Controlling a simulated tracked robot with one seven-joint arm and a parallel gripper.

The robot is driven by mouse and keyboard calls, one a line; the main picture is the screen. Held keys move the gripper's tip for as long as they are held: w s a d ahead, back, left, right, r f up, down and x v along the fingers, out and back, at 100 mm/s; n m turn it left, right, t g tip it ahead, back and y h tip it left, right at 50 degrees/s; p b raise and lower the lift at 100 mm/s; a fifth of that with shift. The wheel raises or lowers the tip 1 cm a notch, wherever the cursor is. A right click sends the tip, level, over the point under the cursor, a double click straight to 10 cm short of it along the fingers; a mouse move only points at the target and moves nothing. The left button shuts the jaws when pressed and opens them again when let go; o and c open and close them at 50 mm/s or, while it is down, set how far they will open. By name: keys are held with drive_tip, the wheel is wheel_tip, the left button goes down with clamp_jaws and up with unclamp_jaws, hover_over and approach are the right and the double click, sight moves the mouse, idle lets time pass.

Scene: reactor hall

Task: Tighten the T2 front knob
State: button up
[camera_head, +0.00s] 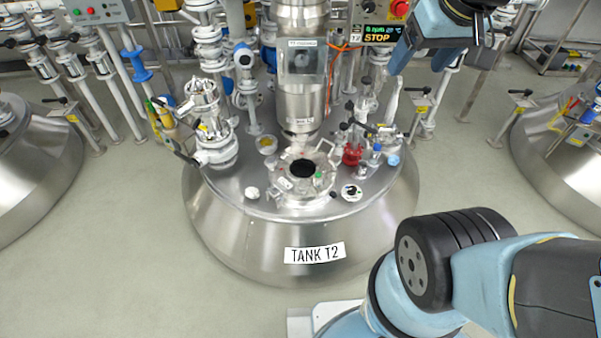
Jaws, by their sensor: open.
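Tank T2, a shiny steel vessel (225,225) with a "TANK T2" label (315,253), stands in the middle of the camera_head view. On its top is a round hatch ring (287,185) with a dark opening (303,168). A small black-and-white round fitting (351,192) sits to the right of the hatch, and a small white one (252,192) to its left. I cannot tell which small part is the front knob, or how tight it is. My gripper (418,57) is at the top right, open, seen partly, well apart from the hatch.
Valves and pipes (215,140) crowd the tank's left side. A red valve (352,155) stands to the right of the hatch. A steel column (303,95) rises behind it. Other tanks stand at left (35,165) and right (560,150). The floor (110,240) at front left is clear.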

drive_tip(key=shift+o, duration=0.2)
drive_tip(key=w+a+f+n+g+y, duration=0.1)
drive_tip(key=w+a+f+n+g, duration=0.1)
drive_tip(key=w+a+f+n, duration=0.3)
drive_tip(key=w+a+f, duration=0.1)
drive_tip(key=w+f, duration=0.2)
drive_tip(key=w, duration=0.2)
drive_tip(key=shift+w+a+n+g, duration=0.25)
drive_tip(key=shift+a+n+g, duration=0.05)
drive_tip(key=shift+a, duration=0.1)
drive_tip(key=n+g+h, duration=0.2)
drive_tip(key=n, duration=0.7)
hover_over(303, 184)
drive_tip(key=s+a, duration=0.2)
drive_tip(key=s, duration=0.2)
wheel_tip(303, 184, down, 24)
drive_tip(key=w+f+n+h, duration=0.1)
drive_tip(key=f+n, duration=0.1)
drive_tip(key=f, duration=0.6)
drive_tip(key=w+d+f+n+t+h, duration=0.1)
drive_tip(key=f+n, duration=0.2)
drive_tip(key=f, duration=0.6)
drive_tip(key=w+f+n+h, duration=0.1)
drive_tip(key=f+n, duration=0.1)
drive_tip(key=f, duration=0.7)
drive_tip(key=shift+w+d+f+n+t+h, duration=0.1)
drive_tip(key=shift+w+d+n+t+h, duration=0.2)
drive_tip(key=shift+d, duration=0.05)
drive_tip(key=shift+c, duration=0.3)
